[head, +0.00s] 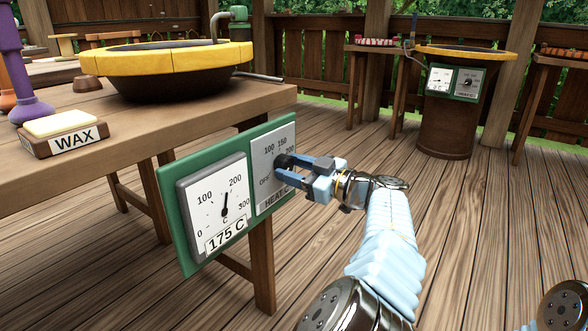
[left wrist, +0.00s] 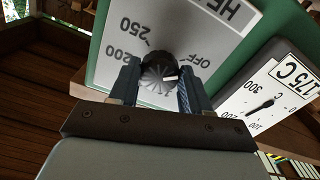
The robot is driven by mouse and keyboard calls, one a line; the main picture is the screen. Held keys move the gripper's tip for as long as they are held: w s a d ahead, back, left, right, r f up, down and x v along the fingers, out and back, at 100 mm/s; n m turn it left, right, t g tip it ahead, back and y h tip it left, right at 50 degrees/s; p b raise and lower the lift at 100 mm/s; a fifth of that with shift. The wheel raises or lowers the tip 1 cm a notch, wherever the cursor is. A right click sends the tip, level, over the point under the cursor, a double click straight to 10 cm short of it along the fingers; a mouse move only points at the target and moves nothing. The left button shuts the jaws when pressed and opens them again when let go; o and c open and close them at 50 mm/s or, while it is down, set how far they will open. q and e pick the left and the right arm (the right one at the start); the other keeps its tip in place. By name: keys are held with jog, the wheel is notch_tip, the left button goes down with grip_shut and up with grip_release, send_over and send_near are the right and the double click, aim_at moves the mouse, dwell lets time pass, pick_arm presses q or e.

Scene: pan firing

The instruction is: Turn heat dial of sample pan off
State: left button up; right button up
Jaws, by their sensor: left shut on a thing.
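The heat dial is a dark round knob (left wrist: 158,72) on a grey plate marked OFF, 100, 150, 200 and HEAT (head: 274,166). My left gripper (head: 287,166) has its fingers on both sides of the knob and is shut on it. In the left wrist view the gripper (left wrist: 155,85) straddles the knob, and a pale mark on the knob points right, somewhat short of OFF. Beside it is a white temperature gauge (head: 214,198) labelled 175 C, its needle pointing nearly straight up. A dark pan (head: 165,82) with a yellow rim stands on the table above. My right gripper is not in view.
The green panel (head: 182,245) is at the wooden table's (head: 210,108) front right corner. A wax block (head: 60,122) and a purple stand (head: 30,105) sit on the table. Another yellow-rimmed pan (head: 465,55) with dials stands behind. Floor between is clear.

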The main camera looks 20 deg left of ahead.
pick_arm(q)
jog(key=o, duration=1.1)
jog(key=shift+c, duration=0.2)
jog(key=shift+d, duration=0.15)
jog(key=p+v, duration=0.1)
jog(key=v, duration=1.2)
jog(key=shift+s+d+p, duration=0.15)
jog(key=shift+d+p, duration=0.15)
jog(key=shift+p, duration=0.1)
